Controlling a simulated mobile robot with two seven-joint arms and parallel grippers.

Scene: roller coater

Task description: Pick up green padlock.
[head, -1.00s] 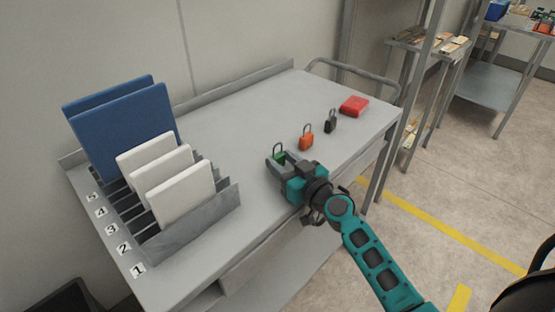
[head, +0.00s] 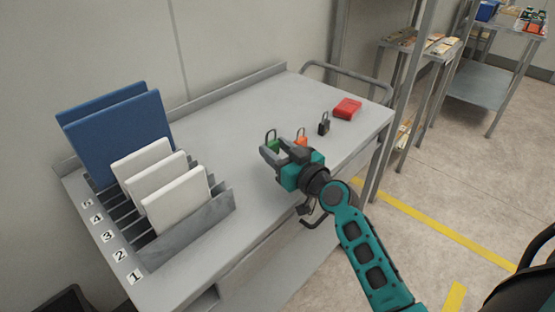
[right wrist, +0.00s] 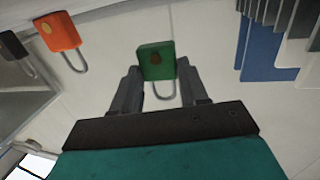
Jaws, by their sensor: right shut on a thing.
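The green padlock (head: 273,146) is between the fingers of my right gripper (head: 270,152) in the head view, with its shackle up and its body partly hidden by the gripper. In the right wrist view the green padlock (right wrist: 156,61) sits between the two fingertips of my right gripper (right wrist: 155,75), which is shut on it. The padlock appears raised above the table top (head: 240,128). My left gripper is not in view.
A slotted rack (head: 190,232) with blue and white panels stands at left. The table between is clear.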

